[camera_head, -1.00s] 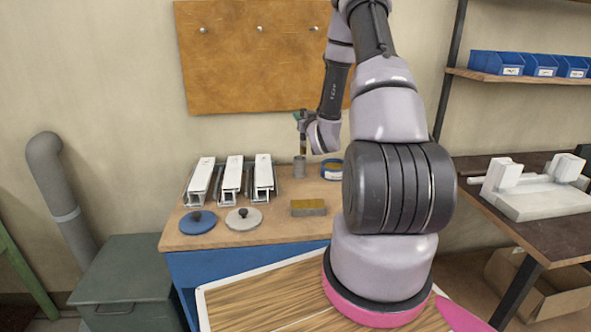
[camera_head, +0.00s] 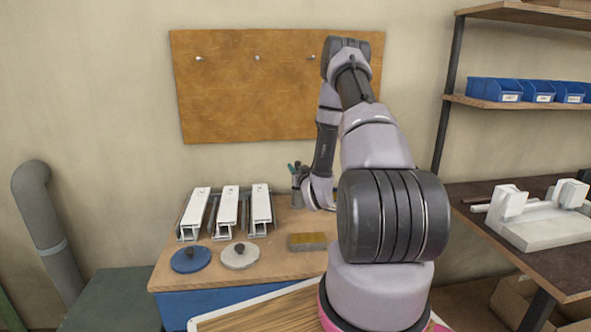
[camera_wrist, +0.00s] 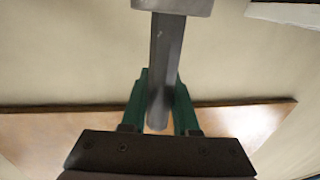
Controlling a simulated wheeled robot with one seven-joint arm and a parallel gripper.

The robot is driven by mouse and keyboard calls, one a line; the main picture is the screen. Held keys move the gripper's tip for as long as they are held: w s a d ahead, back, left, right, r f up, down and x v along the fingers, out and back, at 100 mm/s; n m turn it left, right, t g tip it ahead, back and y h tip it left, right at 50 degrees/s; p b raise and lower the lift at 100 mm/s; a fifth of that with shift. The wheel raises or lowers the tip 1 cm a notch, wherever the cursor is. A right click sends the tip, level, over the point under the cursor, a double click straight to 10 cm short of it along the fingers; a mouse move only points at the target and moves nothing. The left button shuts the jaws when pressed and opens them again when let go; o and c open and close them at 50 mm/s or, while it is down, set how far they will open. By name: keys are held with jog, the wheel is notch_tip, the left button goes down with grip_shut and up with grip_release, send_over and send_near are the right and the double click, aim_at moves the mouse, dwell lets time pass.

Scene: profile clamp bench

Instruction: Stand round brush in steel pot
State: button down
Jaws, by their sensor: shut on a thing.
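In the wrist view my green fingers (camera_wrist: 160,95) are shut on the round brush (camera_wrist: 164,55), whose grey shaft runs away from the jaws to a paler grey block. The brush is too small to make out in the head view.
Three white rails (camera_head: 228,210) stand left of the pot. A blue lid (camera_head: 190,260), a pale lid (camera_head: 240,257) and a yellow-topped block (camera_head: 307,242) lie in front. A brown board (camera_head: 240,90) hangs behind. My arm hides the bench's right part.

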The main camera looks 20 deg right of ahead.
jog(key=shift+f, duration=0.1)
jog(key=c, duration=0.7)
grip_release()
jog(key=shift+s, duration=0.1)
